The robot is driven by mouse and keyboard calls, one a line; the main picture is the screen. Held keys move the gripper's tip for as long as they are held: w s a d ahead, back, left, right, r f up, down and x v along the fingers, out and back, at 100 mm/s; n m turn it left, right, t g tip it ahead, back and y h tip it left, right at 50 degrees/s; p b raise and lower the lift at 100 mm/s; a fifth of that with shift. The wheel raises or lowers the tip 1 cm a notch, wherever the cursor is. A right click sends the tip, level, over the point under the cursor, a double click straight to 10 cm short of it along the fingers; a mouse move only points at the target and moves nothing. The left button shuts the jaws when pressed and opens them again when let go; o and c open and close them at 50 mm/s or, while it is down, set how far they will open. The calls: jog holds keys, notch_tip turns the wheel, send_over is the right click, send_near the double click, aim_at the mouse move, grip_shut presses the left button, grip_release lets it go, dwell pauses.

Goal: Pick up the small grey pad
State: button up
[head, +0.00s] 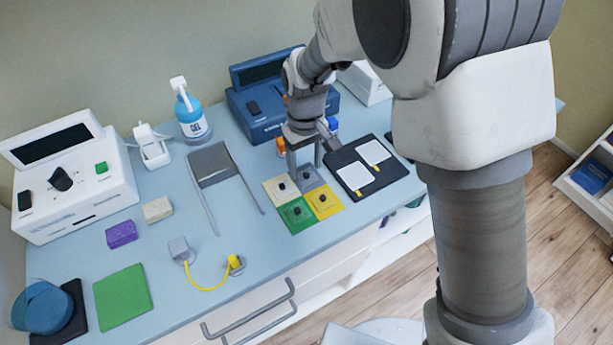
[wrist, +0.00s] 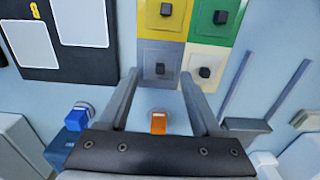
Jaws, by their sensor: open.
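The small grey pad (head: 312,184) is a flat square with a black knob, at the back right of a two-by-two group of square pads. It also shows in the wrist view (wrist: 149,52). The others are a cream pad (head: 272,190), a green pad (head: 297,222) and a yellow pad (head: 330,209), each with a black knob. My gripper (head: 305,171) is open and points down over the grey pad. In the wrist view my fingertips (wrist: 159,77) are spread on either side of the grey pad's near part, with its knob ahead between them. I cannot tell whether they touch the pad.
A black board (head: 346,189) with two white pads lies close right of the group. A grey piece with two rods (head: 208,166) lies to the left.

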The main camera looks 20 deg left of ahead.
aim_at(307, 173)
jog(key=shift+f, duration=0.8)
jog(key=c, duration=0.7)
jog(key=shift+r, duration=0.15)
notch_tip(307, 173, up, 4)
jog(key=shift+s+d+r, duration=0.1)
jog(key=shift+d+r, duration=0.05)
jog(key=shift+r, duration=0.1)
jog(key=s+d+r, duration=0.2)
jog(key=d, duration=0.1)
jog(key=s+d+r, duration=0.2)
jog(key=d, duration=0.1)
jog(key=s+d+r, duration=0.2)
jog(key=s, duration=0.1)
jog(key=shift+d+r+p, duration=0.15)
jog(key=shift+d+p, duration=0.25)
